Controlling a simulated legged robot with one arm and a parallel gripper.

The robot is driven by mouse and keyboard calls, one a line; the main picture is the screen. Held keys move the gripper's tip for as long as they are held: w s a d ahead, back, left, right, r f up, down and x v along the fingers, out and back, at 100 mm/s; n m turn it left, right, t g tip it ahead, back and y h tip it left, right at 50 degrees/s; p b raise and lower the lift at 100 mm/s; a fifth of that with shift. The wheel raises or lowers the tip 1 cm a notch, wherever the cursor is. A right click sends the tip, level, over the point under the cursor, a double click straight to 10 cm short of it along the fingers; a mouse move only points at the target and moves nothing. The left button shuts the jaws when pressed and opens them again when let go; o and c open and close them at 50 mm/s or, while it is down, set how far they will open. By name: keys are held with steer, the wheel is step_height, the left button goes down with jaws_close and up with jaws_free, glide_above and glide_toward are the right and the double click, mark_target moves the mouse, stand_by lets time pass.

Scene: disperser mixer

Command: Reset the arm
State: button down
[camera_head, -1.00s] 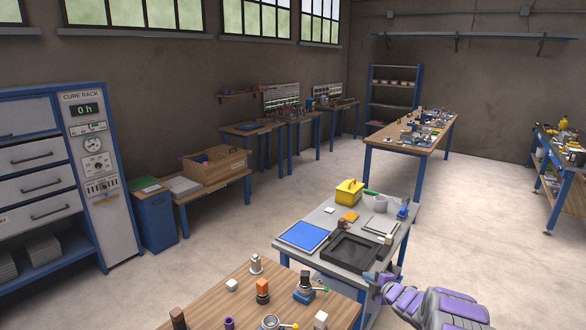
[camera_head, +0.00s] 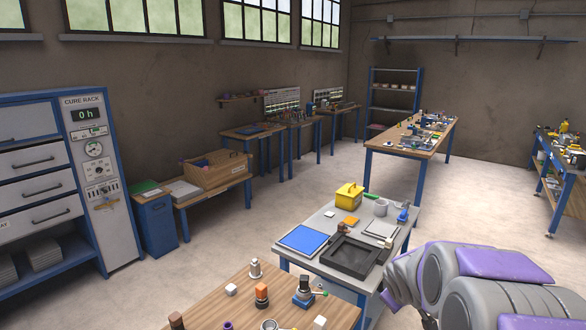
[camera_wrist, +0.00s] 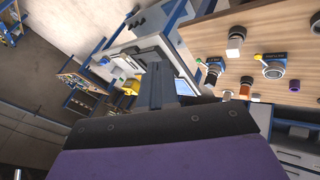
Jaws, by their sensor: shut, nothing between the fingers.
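My arm shows at the lower right of the head view, grey with purple panels, and its end is out of that picture. In the wrist view my gripper (camera_wrist: 158,82) points out over the room, its grey fingers together with nothing between them. Beyond the fingers are the grey-topped bench (camera_wrist: 152,22) and, at the upper right, the wooden table (camera_wrist: 282,22) with several small parts. The gripper appears apart from both.
In the head view the grey bench (camera_head: 322,222) holds a black tray (camera_head: 350,256), a blue panel (camera_head: 303,238) and a yellow box (camera_head: 349,195). The wooden table (camera_head: 215,307) is in front. A cure rack (camera_head: 98,185) stands left. Open floor (camera_head: 235,238) lies between.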

steer(key=s+a+m+g+y, duration=0.1)
steer(key=s+a+m+g, duration=0.1)
steer(key=s, duration=1.1)
steer(key=s+a+r+m+g, duration=0.1)
steer(key=s+a+g, duration=0.3)
steer(key=s, duration=1)
steer(key=s+a+m+g+y, duration=0.1)
steer(key=s+a, duration=0.5)
steer(key=s, duration=0.8)
steer(key=m+g, duration=0.1)
steer(key=m, duration=0.1)
steer(key=shift+s+r+m+g+y, duration=0.15)
steer(key=shift+r+m+g+y, duration=0.15)
steer(key=shift+g, duration=0.1)
